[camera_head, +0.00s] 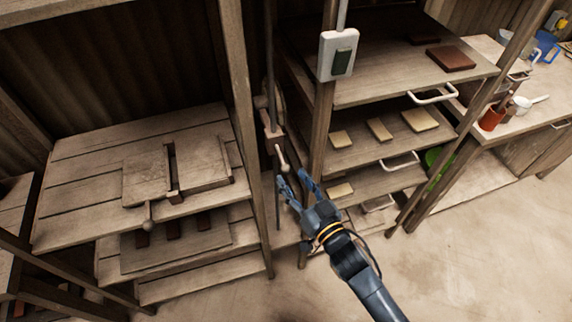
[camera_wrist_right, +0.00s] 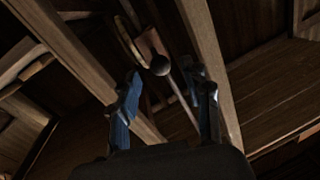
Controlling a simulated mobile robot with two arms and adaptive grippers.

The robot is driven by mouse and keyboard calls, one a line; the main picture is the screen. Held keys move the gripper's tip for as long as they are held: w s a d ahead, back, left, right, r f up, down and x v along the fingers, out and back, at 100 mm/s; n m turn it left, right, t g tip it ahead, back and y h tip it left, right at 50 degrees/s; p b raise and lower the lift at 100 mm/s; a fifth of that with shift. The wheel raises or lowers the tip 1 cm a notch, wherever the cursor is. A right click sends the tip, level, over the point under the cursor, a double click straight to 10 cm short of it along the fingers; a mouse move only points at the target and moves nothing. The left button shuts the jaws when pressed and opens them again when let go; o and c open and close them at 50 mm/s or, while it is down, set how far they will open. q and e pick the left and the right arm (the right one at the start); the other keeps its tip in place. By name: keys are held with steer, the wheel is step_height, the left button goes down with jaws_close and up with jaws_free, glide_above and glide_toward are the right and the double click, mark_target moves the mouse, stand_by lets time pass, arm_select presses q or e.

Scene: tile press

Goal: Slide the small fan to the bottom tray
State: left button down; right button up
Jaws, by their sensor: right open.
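I cannot make out a small fan in either view. My right gripper (camera_head: 300,183) is open and empty beside a wooden post, just below a lever with a pale knob (camera_head: 285,168). In the right wrist view my gripper's fingers (camera_wrist_right: 163,100) stand apart, with a dark ball knob (camera_wrist_right: 160,65) and its rod beyond them. The rack on the right has a top tray (camera_head: 400,80), a middle tray (camera_head: 372,150) with several pale tiles, and lower trays. My left gripper is out of view.
A wooden press table (camera_head: 80,190) stands at the left, with dark blocks on a shelf below. A white switch box (camera_head: 338,55) hangs on the post. A side bench (camera_head: 545,90) holds a red cup (camera_head: 491,118). The floor (camera_head: 480,250) at front right is clear.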

mark_target(286, 168)
steer(key=shift+p+x, duration=0.3)
steer(key=shift+x, duration=1.9)
steer(key=shift+c, duration=0.2)
jaws_close()
